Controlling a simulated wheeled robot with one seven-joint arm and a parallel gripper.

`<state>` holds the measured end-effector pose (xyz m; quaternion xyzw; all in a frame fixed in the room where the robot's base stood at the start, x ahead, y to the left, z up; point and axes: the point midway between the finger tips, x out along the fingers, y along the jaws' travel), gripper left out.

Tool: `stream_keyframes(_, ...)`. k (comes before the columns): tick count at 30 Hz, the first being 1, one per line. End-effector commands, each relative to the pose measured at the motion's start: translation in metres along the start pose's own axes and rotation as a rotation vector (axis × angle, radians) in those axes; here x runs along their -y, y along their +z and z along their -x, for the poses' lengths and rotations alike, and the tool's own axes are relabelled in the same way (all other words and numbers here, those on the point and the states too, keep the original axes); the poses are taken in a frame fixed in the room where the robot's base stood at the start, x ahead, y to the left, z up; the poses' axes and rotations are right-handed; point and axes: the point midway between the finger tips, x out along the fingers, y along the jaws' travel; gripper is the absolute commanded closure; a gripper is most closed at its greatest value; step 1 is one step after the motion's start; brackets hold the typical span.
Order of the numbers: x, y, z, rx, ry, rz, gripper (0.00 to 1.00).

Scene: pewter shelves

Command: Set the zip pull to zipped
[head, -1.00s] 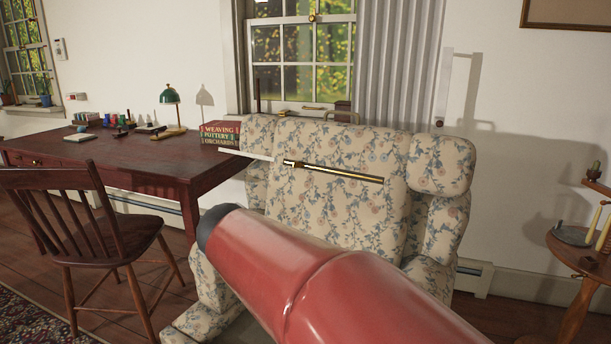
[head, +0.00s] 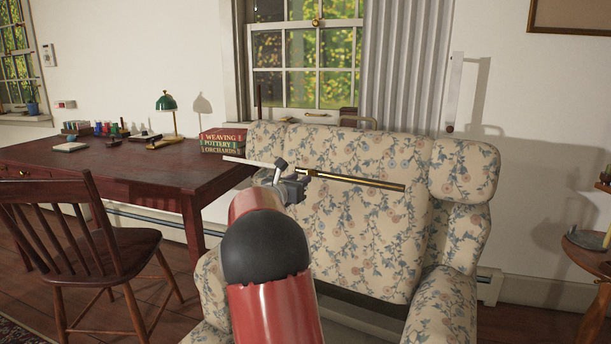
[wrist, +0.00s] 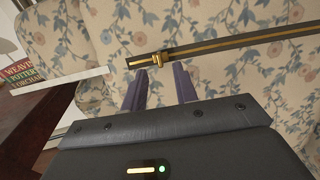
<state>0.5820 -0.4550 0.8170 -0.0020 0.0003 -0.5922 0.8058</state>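The zip is a dark strip with a gold line (head: 360,182), running across the front of the floral armchair's back. It also shows in the wrist view (wrist: 240,44). The small gold zip pull (wrist: 157,60) sits near the strip's left end. The gripper is open and empty. Whether a finger touches the pull, I cannot tell.
The floral armchair (head: 370,240) fills the space ahead. A white bar (head: 247,161) lies left of the zip. To the left are a dark red desk (head: 110,165) with books (head: 222,141) and a wooden chair (head: 90,240). A small round table (head: 595,250) stands right.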

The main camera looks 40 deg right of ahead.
Motion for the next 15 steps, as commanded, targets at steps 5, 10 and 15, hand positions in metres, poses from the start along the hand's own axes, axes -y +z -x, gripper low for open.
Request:
stream_keyframes(5, 0.000, 0.001, -0.029, -0.001, -0.001, 0.000, 0.71)
stream_keyframes(10, 0.000, 0.001, -0.043, -0.001, -0.001, -0.002, 0.71)
stream_keyframes(15, 0.000, 0.000, -0.047, -0.001, 0.000, -0.003, 0.71)
